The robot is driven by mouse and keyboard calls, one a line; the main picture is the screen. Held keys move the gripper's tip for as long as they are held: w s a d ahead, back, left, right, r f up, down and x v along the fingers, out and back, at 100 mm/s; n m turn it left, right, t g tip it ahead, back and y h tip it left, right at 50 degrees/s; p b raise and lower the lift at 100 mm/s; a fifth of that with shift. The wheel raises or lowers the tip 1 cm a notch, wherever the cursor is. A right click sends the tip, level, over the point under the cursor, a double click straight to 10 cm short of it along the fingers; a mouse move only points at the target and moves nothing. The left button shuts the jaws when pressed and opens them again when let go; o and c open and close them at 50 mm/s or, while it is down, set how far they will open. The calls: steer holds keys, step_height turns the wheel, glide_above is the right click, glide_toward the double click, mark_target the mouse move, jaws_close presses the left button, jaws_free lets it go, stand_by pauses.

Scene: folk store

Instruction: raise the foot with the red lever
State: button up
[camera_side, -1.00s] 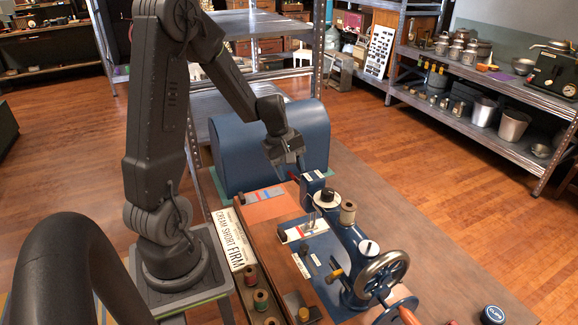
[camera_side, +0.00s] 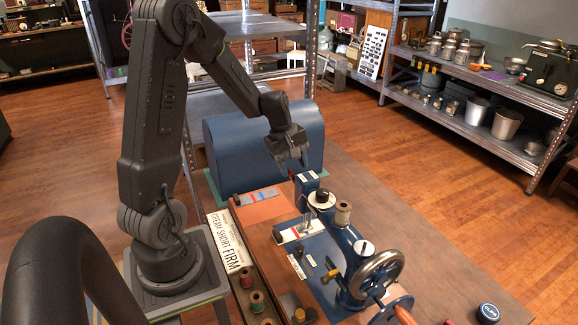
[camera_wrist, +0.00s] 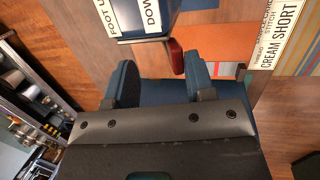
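The blue sewing machine (camera_side: 345,245) stands on the table. Its red lever (camera_side: 292,174) sticks out at the back of the head, and in the wrist view the red lever (camera_wrist: 176,57) lies beside the labels "FOOT UP" (camera_wrist: 122,14) and "DOWN" (camera_wrist: 153,14). My gripper (camera_side: 300,158) is just above and behind the head. In the wrist view my gripper (camera_wrist: 160,72) is open, its blue-tipped fingers apart. The lever sits between the finger lines, nearer the right finger; I cannot see contact. The presser foot (camera_side: 307,226) is small above the bed; its height is unclear.
A blue rounded cover (camera_side: 240,145) stands behind the machine. A tray of thread spools (camera_side: 257,300) and a "CREAM SHORT FIRM" card (camera_side: 230,240) lie left of it. The machine's handwheel (camera_side: 376,275) is at the front right. The table right of the machine is mostly clear.

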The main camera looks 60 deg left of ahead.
steer(key=shift+w+r, duration=0.1)
steer(key=shift+w, duration=0.45)
steer(key=shift+w+f, duration=0.25)
steer(key=shift+w, duration=0.5)
steer(key=shift+w+f, duration=0.25)
steer(key=shift+w, duration=0.45)
steer(key=shift+w+f, duration=0.25)
steer(key=shift+w, duration=0.5)
steer(key=shift+s, duration=0.15)
steer(key=shift+s+r, duration=0.2)
steer(key=shift+s, duration=0.1)
